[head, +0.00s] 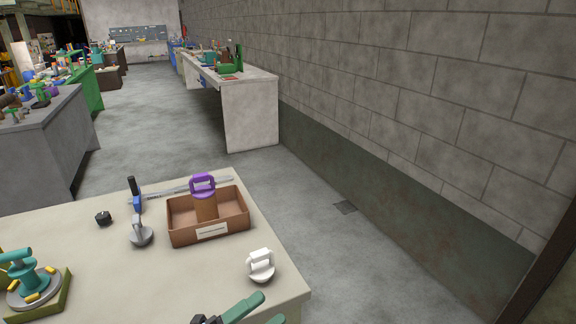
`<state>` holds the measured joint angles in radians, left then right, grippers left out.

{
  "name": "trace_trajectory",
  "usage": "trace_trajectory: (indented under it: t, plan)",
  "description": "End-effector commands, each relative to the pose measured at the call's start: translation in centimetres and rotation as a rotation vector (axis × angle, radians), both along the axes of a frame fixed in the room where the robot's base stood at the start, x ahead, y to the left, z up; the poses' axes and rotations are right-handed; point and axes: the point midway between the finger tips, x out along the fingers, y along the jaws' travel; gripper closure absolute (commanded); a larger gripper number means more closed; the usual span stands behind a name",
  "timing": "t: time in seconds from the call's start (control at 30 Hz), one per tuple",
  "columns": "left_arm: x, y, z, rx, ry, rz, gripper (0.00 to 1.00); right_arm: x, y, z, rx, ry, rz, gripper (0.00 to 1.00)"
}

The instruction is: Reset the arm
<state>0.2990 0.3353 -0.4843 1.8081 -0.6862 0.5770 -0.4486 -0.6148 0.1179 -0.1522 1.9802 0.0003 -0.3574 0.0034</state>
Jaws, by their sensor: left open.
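My left gripper (271,307) shows at the bottom edge of the head view, with green fingers apart and nothing seen between them. It is near the front right corner of the pale table (130,282), below a white round object with a block-like handle (261,265). The rest of this gripper and its arm is largely cut off by the frame. My right gripper is not in view.
The table holds a brown labelled box (178,236) with a purple-handled brown object (203,186) in it, a grey knobbed object (141,232), a black knob (103,218) and a teal device (30,276). Floor (330,250) is clear toward the wall (420,90).

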Motion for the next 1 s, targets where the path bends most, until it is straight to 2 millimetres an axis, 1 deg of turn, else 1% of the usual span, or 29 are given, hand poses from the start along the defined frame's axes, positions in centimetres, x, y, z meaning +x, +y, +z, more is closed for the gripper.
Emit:
trace_trajectory:
  t: [0.03, 0.17, 0.2, 0.27, 0.3, 0.37, 0.4, 0.47, 0.5, 0.57, 0.6, 0.7, 0.8, 0.9, 1.0]
  plan:
    - [-0.3, 1.0, -1.4, -0.063, 0.125, 0.053, 0.16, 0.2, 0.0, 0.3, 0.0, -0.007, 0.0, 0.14]
    - [-1.0, 4.1, -5.8, -0.221, 0.456, 0.201, 0.16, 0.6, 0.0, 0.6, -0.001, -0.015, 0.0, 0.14]
    - [-1.6, 5.1, -7.5, -0.27, 0.559, 0.246, 0.16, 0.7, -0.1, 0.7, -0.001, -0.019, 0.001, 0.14]
    - [-2.7, 6.6, -10.1, -0.341, 0.713, 0.316, 0.16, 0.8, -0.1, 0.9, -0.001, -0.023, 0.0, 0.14]
    - [-3.7, 7.7, -11.9, -0.389, 0.815, 0.364, 0.16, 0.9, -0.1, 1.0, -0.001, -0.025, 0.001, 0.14]
    - [-5.5, 9.2, -14.6, -0.46, 0.968, 0.436, 0.16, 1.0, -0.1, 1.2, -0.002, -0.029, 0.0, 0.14]
    - [-7.0, 10.1, -16.5, -0.507, 1.069, 0.486, 0.16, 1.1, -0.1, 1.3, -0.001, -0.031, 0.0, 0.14]
    - [-9.6, 11.5, -19.1, -0.576, 1.217, 0.56, 0.16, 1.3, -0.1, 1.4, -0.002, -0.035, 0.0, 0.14]
    - [-11.4, 12.3, -20.8, -0.618, 1.309, 0.61, 0.16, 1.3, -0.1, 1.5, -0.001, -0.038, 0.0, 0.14]
    - [-14.1, 13.3, -22.8, -0.678, 1.432, 0.676, 0.16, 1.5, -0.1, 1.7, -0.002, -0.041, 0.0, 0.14]
    - [-15.9, 13.8, -24.0, -0.714, 1.505, 0.716, 0.16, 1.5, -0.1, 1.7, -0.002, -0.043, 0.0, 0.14]
    - [-19.7, 14.8, -26.1, -0.783, 1.65, 0.802, 0.16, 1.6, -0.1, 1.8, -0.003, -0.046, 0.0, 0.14]
    - [-22.3, 15.3, -27.3, -0.828, 1.741, 0.859, 0.16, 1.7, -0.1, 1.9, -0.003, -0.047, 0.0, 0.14]
    - [-23.6, 15.6, -27.8, -0.85, 1.786, 0.886, 0.16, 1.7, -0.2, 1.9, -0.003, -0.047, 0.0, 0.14]
    - [-23.9, 15.6, -28.0, -0.856, 1.797, 0.893, 0.16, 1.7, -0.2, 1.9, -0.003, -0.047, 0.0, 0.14]
